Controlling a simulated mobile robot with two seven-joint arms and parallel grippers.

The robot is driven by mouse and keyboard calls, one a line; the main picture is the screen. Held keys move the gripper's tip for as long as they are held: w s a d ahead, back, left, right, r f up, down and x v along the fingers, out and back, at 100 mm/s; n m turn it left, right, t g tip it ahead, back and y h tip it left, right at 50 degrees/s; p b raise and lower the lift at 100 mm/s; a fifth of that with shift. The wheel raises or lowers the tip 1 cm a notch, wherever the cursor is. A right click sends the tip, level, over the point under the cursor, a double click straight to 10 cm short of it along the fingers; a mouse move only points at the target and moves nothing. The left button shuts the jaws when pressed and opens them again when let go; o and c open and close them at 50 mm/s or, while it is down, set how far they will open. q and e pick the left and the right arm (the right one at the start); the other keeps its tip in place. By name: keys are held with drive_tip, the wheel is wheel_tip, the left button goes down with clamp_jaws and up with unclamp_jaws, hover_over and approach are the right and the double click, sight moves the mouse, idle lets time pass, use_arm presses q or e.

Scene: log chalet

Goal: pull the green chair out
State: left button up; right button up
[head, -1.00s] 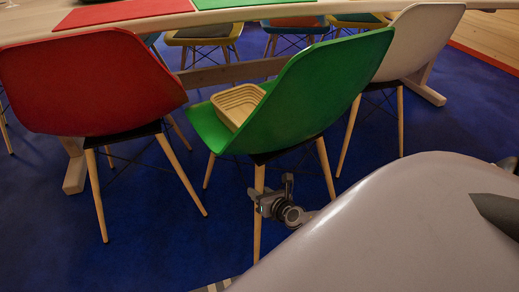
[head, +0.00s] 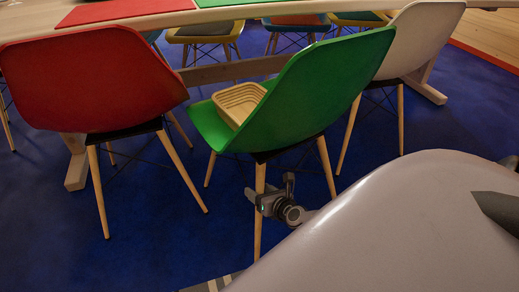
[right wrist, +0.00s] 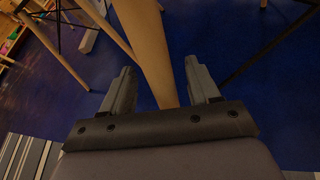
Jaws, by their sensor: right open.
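The green chair (head: 322,88) stands in the middle of the head view with its back toward me and its seat toward the table. A beige tray-like item (head: 238,102) rests on its seat. My right gripper (head: 262,192) is low at the chair's near wooden leg (head: 258,232). In the right wrist view the right gripper (right wrist: 158,85) is open. A wooden leg (right wrist: 150,50) passes between its two fingers, with gaps on both sides showing. My left gripper is not in view.
A red chair (head: 90,80) stands on the left and a white chair (head: 420,45) on the right. The table (head: 200,17) is behind them. Blue carpet (head: 150,250) is clear in front, with a striped rug edge (head: 212,286) at the bottom.

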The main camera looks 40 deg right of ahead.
use_arm(q)
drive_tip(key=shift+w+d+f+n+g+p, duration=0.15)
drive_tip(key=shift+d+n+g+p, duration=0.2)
drive_tip(key=shift+p, duration=0.35)
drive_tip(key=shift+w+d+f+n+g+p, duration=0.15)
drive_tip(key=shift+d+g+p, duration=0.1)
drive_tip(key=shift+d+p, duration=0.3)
use_arm(e)
drive_tip(key=v, duration=0.7)
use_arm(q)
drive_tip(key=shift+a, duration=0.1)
